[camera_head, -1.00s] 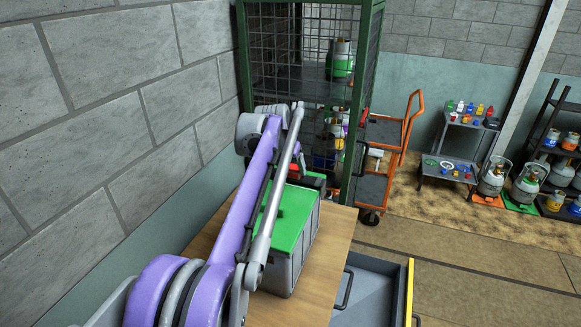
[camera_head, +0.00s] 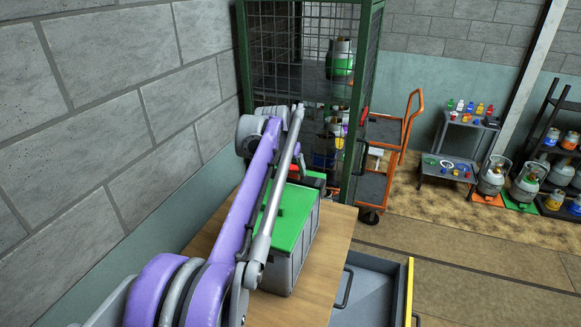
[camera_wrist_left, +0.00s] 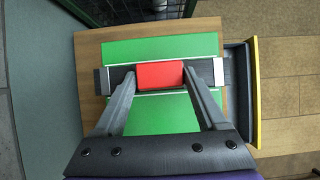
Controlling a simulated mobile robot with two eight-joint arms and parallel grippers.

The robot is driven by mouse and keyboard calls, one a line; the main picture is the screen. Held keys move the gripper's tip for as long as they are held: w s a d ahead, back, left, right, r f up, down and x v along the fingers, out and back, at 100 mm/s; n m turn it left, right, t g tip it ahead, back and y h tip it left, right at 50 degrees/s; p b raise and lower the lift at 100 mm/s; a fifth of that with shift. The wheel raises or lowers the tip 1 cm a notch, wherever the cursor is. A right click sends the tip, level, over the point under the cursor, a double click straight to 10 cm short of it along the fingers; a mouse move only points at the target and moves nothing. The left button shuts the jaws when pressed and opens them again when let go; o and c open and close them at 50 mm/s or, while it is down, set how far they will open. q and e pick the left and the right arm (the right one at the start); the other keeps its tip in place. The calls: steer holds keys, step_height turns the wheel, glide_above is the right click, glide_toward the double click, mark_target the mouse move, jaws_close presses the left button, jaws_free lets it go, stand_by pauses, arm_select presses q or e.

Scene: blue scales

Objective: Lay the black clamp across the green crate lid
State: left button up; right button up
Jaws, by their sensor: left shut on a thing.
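The green crate lid (camera_head: 294,212) tops a grey crate (camera_head: 292,265) in the head view. In the left wrist view the lid (camera_wrist_left: 160,119) lies below my gripper. The black clamp (camera_wrist_left: 203,73), with a red block (camera_wrist_left: 160,75) at its middle, spans the lid from side to side. Its ends reach about the lid's left and right edges. My left gripper (camera_wrist_left: 160,82) is shut on the clamp, with a finger at each side of the red block. I cannot tell whether the clamp touches the lid. My arm hides part of the lid in the head view. My right gripper is not in view.
The crate stands on a wooden table (camera_head: 325,262) beside a block wall (camera_head: 110,120). A green-framed mesh cage (camera_head: 290,50) stands behind it. A grey drawer or tray with a yellow edge (camera_head: 409,290) sticks out at the right. An orange trolley (camera_head: 372,188) stands beyond.

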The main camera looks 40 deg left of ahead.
arm_select(q)
steer(key=shift+f, duration=0.1)
stand_by(0.6)
steer(key=o, duration=1.4)
steer(key=shift+o, duration=0.2)
steer(key=shift+r+p, duration=1.4)
steer(key=shift+r, duration=1.05)
steer(key=shift+r+p, duration=0.85)
steer(key=shift+r, duration=0.75)
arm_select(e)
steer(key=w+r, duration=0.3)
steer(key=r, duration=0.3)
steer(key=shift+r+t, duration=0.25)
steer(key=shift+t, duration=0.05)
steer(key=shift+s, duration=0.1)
